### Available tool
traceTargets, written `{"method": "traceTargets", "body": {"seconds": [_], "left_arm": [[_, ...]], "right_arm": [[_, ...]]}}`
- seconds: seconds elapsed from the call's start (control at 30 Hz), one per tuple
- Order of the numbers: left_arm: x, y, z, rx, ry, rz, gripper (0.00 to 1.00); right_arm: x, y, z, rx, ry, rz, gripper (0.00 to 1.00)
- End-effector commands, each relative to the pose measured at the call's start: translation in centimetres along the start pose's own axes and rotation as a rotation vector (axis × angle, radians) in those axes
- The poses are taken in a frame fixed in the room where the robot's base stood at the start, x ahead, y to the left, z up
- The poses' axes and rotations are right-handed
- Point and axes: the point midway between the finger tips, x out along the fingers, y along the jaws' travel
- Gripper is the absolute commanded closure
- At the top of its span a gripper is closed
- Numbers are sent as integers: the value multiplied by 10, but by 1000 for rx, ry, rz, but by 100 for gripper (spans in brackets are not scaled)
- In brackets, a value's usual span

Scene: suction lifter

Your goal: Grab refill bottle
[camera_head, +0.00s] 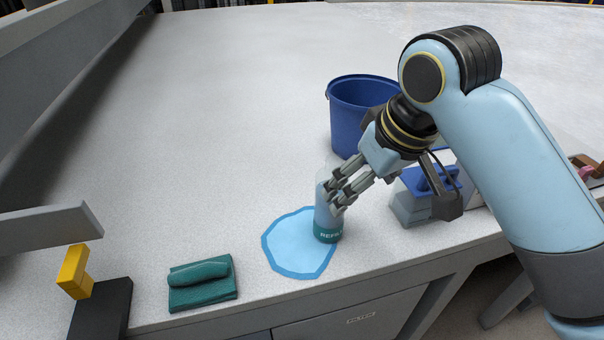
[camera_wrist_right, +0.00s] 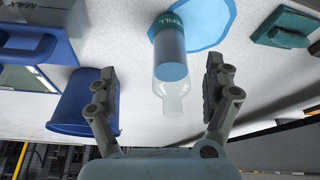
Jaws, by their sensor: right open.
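The refill bottle (camera_head: 327,222) stands on the right edge of a light-blue mat (camera_head: 290,247) with a darker blue rim. It is clear, with blue contents and a teal label band reading REFILL. My right gripper (camera_head: 340,190) is at the bottle's upper part, its fingers hiding some of it in the head view. In the right wrist view the bottle (camera_wrist_right: 171,62) lies between the two open fingers of my right gripper (camera_wrist_right: 165,90), with gaps on both sides. My left gripper is not in view.
A blue bucket (camera_head: 352,105) stands behind my right gripper. A grey box with a blue handle (camera_head: 425,196) is right of the bottle. A folded teal cloth (camera_head: 203,288) lies near the front edge. The table's left middle is clear.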

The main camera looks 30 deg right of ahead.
Motion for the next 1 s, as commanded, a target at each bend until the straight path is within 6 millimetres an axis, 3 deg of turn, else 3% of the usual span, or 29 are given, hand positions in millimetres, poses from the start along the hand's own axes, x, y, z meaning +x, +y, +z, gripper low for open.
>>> {"method": "traceTargets", "body": {"seconds": [0.03, 0.1, 0.2, 0.43, 0.67, 1.0], "left_arm": [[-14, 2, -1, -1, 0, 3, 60], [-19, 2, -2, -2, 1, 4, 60], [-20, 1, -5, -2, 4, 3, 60], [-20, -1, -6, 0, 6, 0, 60], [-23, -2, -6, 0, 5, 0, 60], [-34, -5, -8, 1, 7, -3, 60]], "right_arm": [[-29, -1, -19, -1, 17, -4, 16], [-48, -2, -29, -3, 22, -10, 16], [-54, -4, -34, -3, 21, -13, 16], [-15, -4, -34, -3, 18, -13, 16], [5, -4, -33, -3, 19, -14, 16], [49, -4, -32, -3, 21, -13, 16]]}}
